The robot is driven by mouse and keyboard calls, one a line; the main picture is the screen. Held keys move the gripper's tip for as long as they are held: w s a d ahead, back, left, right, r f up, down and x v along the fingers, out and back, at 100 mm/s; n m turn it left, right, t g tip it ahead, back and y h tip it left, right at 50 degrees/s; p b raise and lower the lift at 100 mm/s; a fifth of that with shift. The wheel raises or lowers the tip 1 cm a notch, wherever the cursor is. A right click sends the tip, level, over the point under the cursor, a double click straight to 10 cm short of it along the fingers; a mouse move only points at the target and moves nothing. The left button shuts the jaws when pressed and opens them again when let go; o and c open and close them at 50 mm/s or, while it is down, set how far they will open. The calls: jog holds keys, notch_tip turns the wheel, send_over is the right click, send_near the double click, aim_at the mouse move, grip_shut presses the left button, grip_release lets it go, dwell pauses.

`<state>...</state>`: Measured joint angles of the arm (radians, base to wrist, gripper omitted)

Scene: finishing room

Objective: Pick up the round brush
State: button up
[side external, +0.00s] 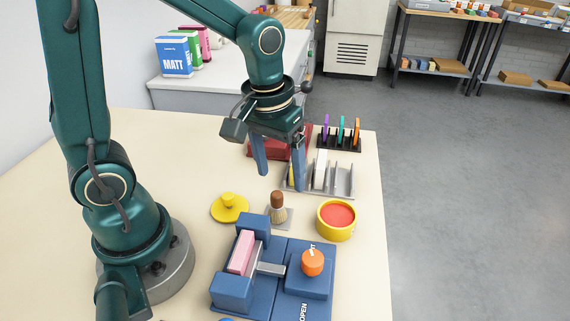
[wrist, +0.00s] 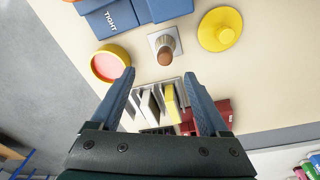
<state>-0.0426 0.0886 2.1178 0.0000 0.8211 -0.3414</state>
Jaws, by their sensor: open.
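The round brush (side external: 277,208) has a brown wooden handle pointing up and pale bristles spread below, and it stands upright on a small grey square plate (side external: 285,224). In the wrist view the brush (wrist: 165,56) is seen from above, ahead of the fingers and between their lines. My gripper (side external: 280,182) is open and empty, with two blue fingers pointing down. It is above the table, behind the brush in the side view and apart from it. In the wrist view my gripper (wrist: 163,88) has its fingers spread wide.
A yellow knobbed lid (side external: 230,207) lies left of the brush; a yellow pot with red content (side external: 337,219) is right. A blue clamp fixture (side external: 262,288) holding a pink block is in front. Behind are a grey slotted rack (side external: 343,180), a dark red item (side external: 262,150) and a black colored-tool rack (side external: 340,142).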

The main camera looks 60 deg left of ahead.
aim_at(276, 193)
jog(key=f, duration=0.1)
jog(key=f+g, duration=0.1)
jog(key=f, duration=0.1)
jog(key=shift+s+a+f, duration=0.1)
jog(key=shift+s+f, duration=0.2)
jog(key=shift+f, duration=2.2)
grip_shut()
